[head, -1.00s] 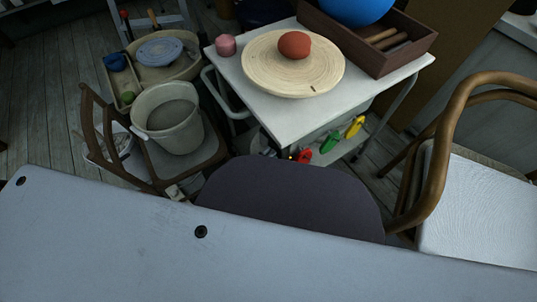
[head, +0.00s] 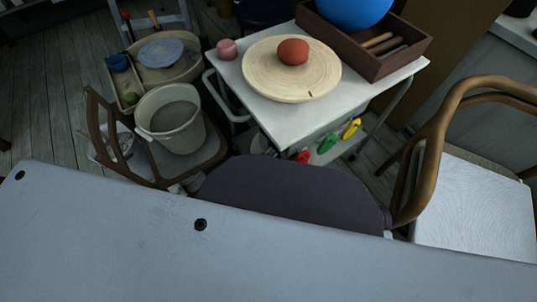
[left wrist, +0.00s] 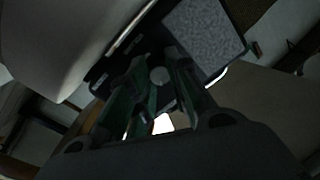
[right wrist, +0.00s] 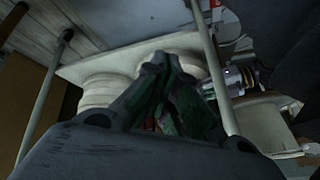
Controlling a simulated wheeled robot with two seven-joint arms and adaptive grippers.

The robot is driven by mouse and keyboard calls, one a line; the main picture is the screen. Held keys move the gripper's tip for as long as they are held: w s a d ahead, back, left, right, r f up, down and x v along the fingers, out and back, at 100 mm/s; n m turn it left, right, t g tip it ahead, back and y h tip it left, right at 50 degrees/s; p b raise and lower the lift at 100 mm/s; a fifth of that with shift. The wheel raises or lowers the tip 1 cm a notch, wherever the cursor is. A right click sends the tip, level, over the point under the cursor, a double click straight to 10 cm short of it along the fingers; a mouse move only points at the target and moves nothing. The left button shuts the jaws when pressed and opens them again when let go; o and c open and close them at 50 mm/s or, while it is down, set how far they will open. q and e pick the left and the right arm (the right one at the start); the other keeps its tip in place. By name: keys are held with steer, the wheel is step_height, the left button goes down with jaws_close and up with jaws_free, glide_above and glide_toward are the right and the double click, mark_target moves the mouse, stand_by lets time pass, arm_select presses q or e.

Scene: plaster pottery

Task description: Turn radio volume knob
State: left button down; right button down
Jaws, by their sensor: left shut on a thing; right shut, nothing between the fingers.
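The radio is a dark box with a grey speckled panel (left wrist: 205,38) in the left wrist view. A small round pale knob (left wrist: 160,76) is on its dark face. My left gripper (left wrist: 158,64) has its two green-lined fingers on either side of the knob, shut on it. The picture is dark, so the exact contact and the knob's angle cannot be read. My right gripper (right wrist: 168,62) is shut and empty in the right wrist view, with its fingertips together. Neither gripper nor the radio shows in the head view.
In the head view, a white cart (head: 285,128) carries a wooden disc (head: 265,82) with a red-brown lump (head: 293,51). A dark chair back (head: 290,195) stands before it. A bucket (head: 172,118) is on the left chair; a wooden armchair (head: 435,150) is at right.

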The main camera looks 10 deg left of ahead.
arm_select(q)
steer(key=n, duration=0.2)
steer(key=shift+n+p, duration=0.3)
steer(key=shift+n, duration=0.9)
steer(key=shift+n+p, duration=0.3)
steer(key=shift+n, duration=0.9)
arm_select(e)
step_height(320, 180, up, 3)
steer(key=shift+s+d+r+g, duration=0.1)
steer(key=shift+d+r+g, duration=0.05)
steer(key=shift+g, duration=0.15)
steer(key=shift+d+h, duration=0.2)
steer(key=shift+h, duration=0.1)
arm_select(q)
steer(key=c, duration=1.3)
jaws_free()
